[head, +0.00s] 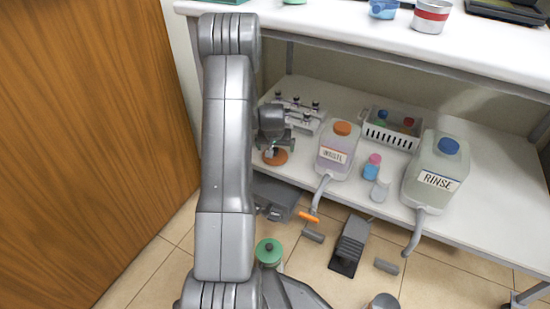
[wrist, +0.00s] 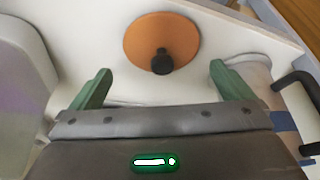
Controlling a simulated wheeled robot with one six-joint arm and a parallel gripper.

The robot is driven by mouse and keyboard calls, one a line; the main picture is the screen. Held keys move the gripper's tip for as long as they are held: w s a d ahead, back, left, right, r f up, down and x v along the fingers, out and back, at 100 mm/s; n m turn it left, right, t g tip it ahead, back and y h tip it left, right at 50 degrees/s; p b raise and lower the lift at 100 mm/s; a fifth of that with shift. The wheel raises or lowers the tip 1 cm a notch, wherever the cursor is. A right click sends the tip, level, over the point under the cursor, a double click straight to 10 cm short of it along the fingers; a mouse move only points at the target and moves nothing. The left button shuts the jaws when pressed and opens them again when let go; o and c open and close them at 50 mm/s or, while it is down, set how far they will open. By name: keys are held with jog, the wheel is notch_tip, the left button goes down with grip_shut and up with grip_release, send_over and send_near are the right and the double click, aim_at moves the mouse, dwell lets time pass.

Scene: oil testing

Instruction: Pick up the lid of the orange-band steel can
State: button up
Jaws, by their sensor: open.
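An orange-brown round lid with a black knob (wrist: 162,40) lies on the white lower shelf in the wrist view. It also shows in the head view as an orange disc (head: 275,158) near the shelf's left end. My gripper (wrist: 162,80) is open and empty, its two green fingers on either side of the knob's line and short of it in the picture. In the head view my gripper (head: 271,148) is over the lid and partly hides it. I cannot make out an orange-band steel can in either view.
On the shelf stand a jug with an orange cap (head: 333,155), a rinse jug (head: 425,170), a white basket (head: 390,135) and small bottles. A container with a blue band and black handle (wrist: 290,118) is close at the right in the wrist view. The upper tabletop (head: 340,30) overhangs the shelf.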

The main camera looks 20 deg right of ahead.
aim_at(275, 154)
jog(key=b+x, duration=0.1)
jog(key=x, duration=0.1)
jog(key=b+x, duration=0.1)
jog(key=x, duration=0.1)
jog(key=shift+s+a+f, duration=0.15)
jog(key=shift+a, duration=0.1)
jog(key=shift+d+f, duration=0.1)
jog(key=shift+f, duration=0.2)
jog(key=shift+c, duration=0.4)
jog(key=c, duration=0.6)
